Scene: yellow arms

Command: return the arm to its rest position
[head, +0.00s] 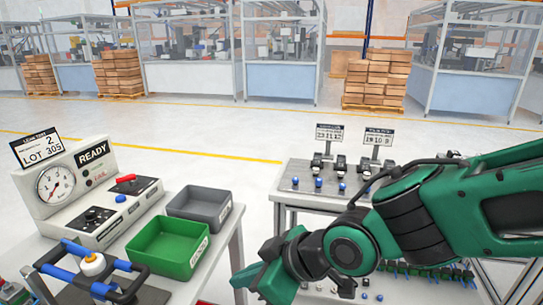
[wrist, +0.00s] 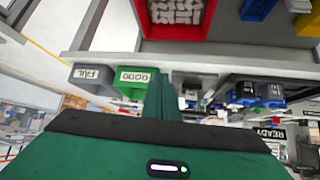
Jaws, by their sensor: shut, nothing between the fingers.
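My green arm (head: 425,215) reaches in from the right of the head view, bent, with its end low in the middle of the picture. My gripper (head: 246,278) points to the lower left, in front of the gap between the two benches and apart from both. In the wrist view my gripper (wrist: 162,97) shows its green fingers together, with nothing between them. The wrist view looks upside down.
A left bench carries a gauge box (head: 62,185), a green tray (head: 168,248), a grey tray (head: 200,205) and a blue-framed fixture (head: 92,272). A right bench (head: 300,190) holds small parts behind my arm. A red bin (wrist: 180,30) shows in the wrist view. Open floor lies beyond.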

